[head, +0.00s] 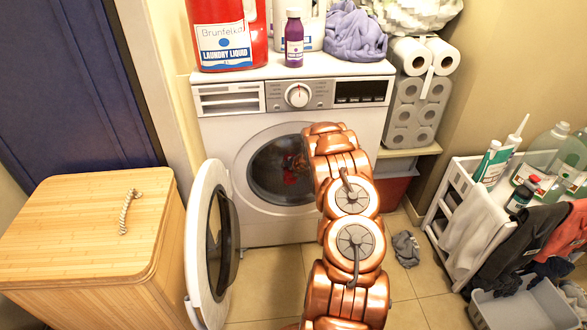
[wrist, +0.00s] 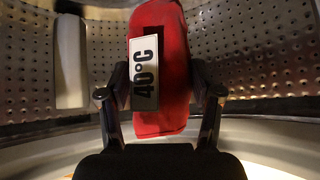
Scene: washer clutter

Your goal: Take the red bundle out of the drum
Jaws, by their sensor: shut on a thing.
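In the head view my arm reaches into the round opening of the washer (head: 232,125). A patch of red shows dimly inside the drum; my arm hides my gripper there.
The washer door (head: 211,245) stands open at the left of the opening, beside a wooden hamper (head: 75,225). A white cart (head: 465,185) with bottles and cloths stands at the right. A grey cloth (head: 406,248) lies on the tiled floor.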

